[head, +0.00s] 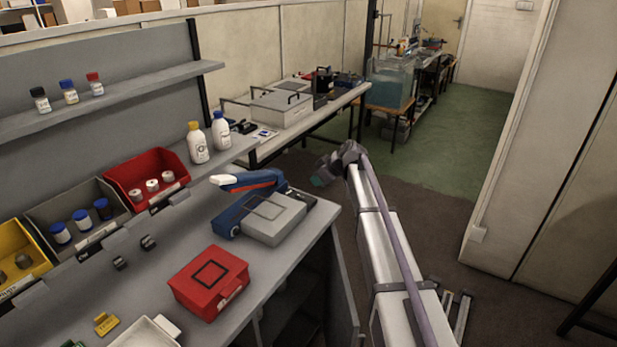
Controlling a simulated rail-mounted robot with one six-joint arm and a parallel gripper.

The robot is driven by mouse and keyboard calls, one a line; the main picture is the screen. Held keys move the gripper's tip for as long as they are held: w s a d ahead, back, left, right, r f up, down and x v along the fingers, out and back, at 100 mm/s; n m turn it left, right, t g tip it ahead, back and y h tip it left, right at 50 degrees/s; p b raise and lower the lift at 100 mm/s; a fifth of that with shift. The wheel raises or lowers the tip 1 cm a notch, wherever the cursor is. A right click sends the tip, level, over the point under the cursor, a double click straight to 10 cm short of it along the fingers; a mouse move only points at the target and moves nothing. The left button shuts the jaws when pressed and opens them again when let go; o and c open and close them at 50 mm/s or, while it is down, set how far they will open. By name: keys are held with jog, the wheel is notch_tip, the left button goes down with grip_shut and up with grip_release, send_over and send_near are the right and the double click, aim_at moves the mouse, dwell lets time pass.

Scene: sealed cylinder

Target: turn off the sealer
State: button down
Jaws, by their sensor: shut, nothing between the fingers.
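The sealer (262,181) appears to be the blue device with an orange-red stripe and a pale front end, towards the bench's far right end. Its upper arm is raised over a blue base (232,212). A grey box (274,219) with a dark square outline stands against it and hides part of the base. The sealer's switch is too small to make out. My gripper (319,181) is small in the view, beyond the bench's right edge, to the right of the sealer and apart from it. It is shut and empty.
A red box (203,278) stands on the grey bench (175,232). Yellow, grey and red bins (150,160) line its back, with two white bottles (222,132) near the far end. A shelf (120,95) overhangs the back. Open floor (415,185) lies right of the bench.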

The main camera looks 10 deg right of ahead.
jog(key=v, duration=0.1)
jog(key=p+v, duration=0.1)
jog(key=v, duration=0.1)
jog(key=p+v, duration=0.1)
jog(key=v, duration=0.1)
jog(key=shift+s+d+f, duration=0.3)
jog(key=shift+d, duration=0.1)
